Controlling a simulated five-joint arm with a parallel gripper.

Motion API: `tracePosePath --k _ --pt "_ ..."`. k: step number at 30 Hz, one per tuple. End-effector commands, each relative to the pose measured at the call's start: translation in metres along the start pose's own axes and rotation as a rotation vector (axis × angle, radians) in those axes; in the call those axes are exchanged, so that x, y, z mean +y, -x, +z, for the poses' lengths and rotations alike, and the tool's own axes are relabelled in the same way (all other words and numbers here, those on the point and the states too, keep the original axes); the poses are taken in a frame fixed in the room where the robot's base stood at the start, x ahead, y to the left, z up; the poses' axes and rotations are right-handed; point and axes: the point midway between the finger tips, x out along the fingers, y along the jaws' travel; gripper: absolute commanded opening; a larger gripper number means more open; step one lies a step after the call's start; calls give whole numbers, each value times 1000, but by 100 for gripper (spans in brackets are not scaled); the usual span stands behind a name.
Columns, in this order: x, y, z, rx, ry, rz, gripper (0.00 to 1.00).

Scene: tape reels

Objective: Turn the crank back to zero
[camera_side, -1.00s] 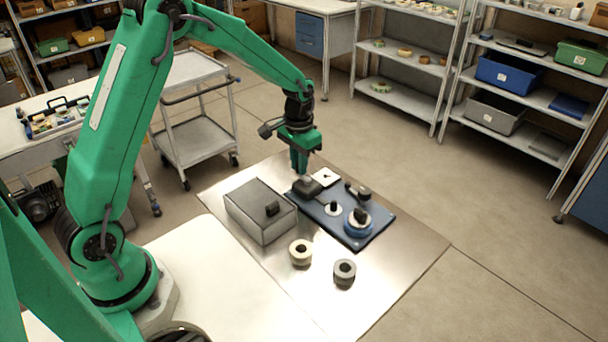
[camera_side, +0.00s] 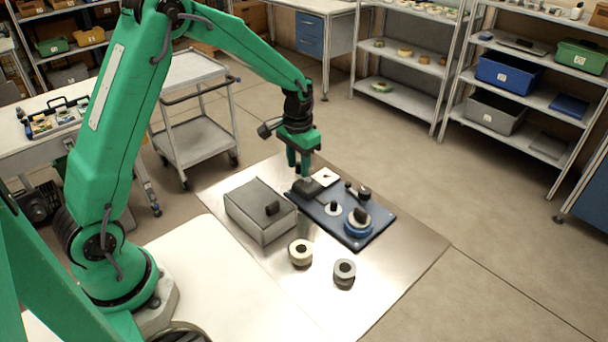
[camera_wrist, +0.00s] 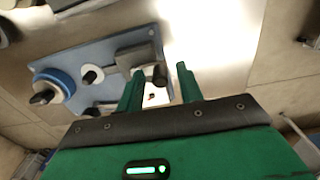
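A blue board (camera_side: 345,238) lies on the metal sheet and carries a dark grey block (camera_side: 306,188), a white card (camera_side: 325,177) with a small mark, and a dark lever with a round knob (camera_side: 364,192). I cannot tell for sure which part is the crank. My gripper (camera_side: 298,174) is over the board's left end, pointing down above the block. In the wrist view the fingers of my gripper (camera_wrist: 159,72) are apart. A dark knob (camera_wrist: 160,76) beside the grey block (camera_wrist: 138,58) appears between them, with no clear contact. The card is partly hidden by a finger there.
A blue reel (camera_side: 357,230) and a white spindle (camera_side: 333,209) share the board. A grey box (camera_side: 260,215) stands close on the left. The sheet's front right is clear.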

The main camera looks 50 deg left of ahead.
Motion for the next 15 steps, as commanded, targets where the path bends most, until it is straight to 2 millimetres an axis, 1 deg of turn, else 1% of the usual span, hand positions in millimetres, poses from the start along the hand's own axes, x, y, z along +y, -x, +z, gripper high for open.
tracePosePath --k 15 --pt "0 34 -1 4 0 0 36"
